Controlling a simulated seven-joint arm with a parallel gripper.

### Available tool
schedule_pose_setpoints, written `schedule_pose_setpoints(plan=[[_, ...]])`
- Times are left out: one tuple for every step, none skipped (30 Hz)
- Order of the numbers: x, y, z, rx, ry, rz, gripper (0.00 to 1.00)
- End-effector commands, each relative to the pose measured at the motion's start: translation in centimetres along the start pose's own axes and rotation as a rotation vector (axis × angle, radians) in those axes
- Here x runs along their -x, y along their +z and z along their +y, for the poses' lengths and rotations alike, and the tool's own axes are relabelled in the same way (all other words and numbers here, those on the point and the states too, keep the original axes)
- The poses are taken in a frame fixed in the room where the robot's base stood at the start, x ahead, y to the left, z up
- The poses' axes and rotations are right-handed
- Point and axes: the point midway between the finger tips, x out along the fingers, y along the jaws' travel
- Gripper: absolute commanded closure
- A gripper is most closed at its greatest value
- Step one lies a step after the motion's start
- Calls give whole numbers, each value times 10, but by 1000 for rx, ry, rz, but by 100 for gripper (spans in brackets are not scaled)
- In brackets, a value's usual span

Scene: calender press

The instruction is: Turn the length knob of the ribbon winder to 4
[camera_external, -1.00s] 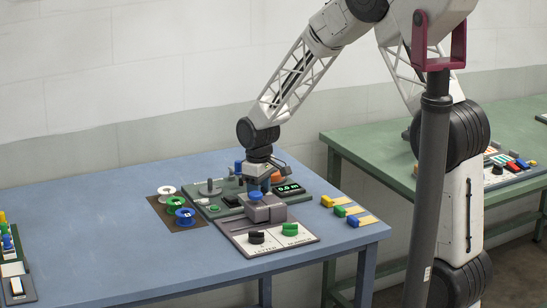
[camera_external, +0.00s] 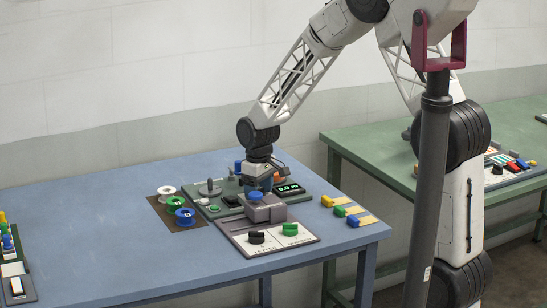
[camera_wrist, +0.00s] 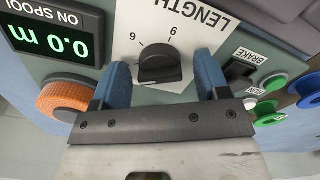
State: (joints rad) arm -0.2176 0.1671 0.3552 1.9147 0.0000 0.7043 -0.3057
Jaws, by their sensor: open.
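The length knob (camera_wrist: 160,65) is black and sits on a white plate marked LENGTH (camera_wrist: 188,18) in the wrist view. Two scale numbers show beside it; the rest of the dial is hidden, so I cannot tell its setting. My gripper (camera_wrist: 160,88) is open, its blue fingers on either side of the knob, with gaps to it. The ribbon winder (camera_external: 215,207) is a green panel on the blue table in the external view. There my gripper (camera_external: 258,188) is low over the panel and hides the knob. The display (camera_wrist: 47,37) reads 0.0 m.
An orange round part (camera_wrist: 68,98) lies close beside one finger. A brake switch (camera_wrist: 238,72) is on the other side. Coloured spools (camera_external: 185,217) lie to the left.

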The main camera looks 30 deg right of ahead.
Motion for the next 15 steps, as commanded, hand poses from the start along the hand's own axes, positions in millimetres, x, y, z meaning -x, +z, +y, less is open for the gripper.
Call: schedule_pose_setpoints(plan=[[0, 0, 0, 0, 0, 0, 31], [0, 0, 0, 0, 0, 0, 31], [1, 0, 0, 0, 0, 0, 31], [1, 0, 0, 0, 0, 0, 31], [2, 0, 0, 0, 0, 0, 31], [4, 0, 0, 0, 0, 1, 31], [5, 0, 0, 0, 0, 1, 31], [7, 0, 0, 0, 0, 1, 31], [10, 0, 0, 0, 0, 1, 31], [13, 0, 0, 0, 0, 1, 31], [16, 0, 0, 0, 0, 1, 31], [20, 0, 0, 0, 0, 1, 31], [24, 0, 0, 0, 0, 1, 31], [27, 0, 0, 0, 1, 2, 31], [32, 0, 0, 0, 1, 2, 31]])
